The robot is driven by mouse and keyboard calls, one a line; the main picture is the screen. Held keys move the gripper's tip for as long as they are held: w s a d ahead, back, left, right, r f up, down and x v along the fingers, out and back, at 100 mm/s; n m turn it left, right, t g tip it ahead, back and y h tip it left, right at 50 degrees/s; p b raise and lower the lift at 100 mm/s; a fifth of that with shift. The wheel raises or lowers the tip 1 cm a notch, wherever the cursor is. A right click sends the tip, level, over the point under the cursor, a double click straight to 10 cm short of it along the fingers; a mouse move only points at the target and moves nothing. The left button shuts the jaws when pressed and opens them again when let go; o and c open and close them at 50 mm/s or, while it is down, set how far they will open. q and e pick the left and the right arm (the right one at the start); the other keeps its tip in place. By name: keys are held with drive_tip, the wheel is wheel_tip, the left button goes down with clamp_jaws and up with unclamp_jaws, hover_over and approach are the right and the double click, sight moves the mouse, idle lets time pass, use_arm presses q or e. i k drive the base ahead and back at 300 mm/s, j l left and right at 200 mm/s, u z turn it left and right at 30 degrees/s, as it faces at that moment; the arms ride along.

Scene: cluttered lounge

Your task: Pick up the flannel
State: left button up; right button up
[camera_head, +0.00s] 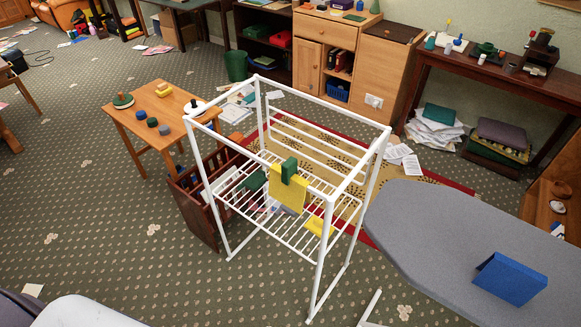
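A white drying rack (327,222) stands in the middle of the floor with several cloths on it. A yellow cloth (288,196) hangs at its front, with a small dark green cloth (289,170) above and partly over it. Another dark green cloth (252,181) lies to the left, and a second yellow piece (319,226) is lower right. I cannot tell which of these is the flannel. A blue folded item (510,278) rests on the grey ironing board (425,225); I cannot tell if it is cloth. Neither gripper shows in the head view.
A small wooden table (150,112) and a dark wooden rack (196,221) stand left of the drying rack. A patterned red-bordered rug (460,187) lies behind it. Cabinets (385,70) and a dark side table (480,70) line the wall. Carpet at front left is mostly clear.

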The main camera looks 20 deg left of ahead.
sight(514, 282)
drive_tip(key=l+z, duration=0.15)
drive_tip(key=z, duration=1)
drive_tip(key=u, duration=1.8)
drive_tip(key=z, duration=1.8)
drive_tip(key=k+j+z, duration=0.15)
drive_tip(key=z, duration=0.15)
drive_tip(key=k+j+z, duration=0.1)
drive_tip(key=z, duration=0.25)
drive_tip(key=k+j, duration=0.05)
drive_tip(key=j, duration=0.05)
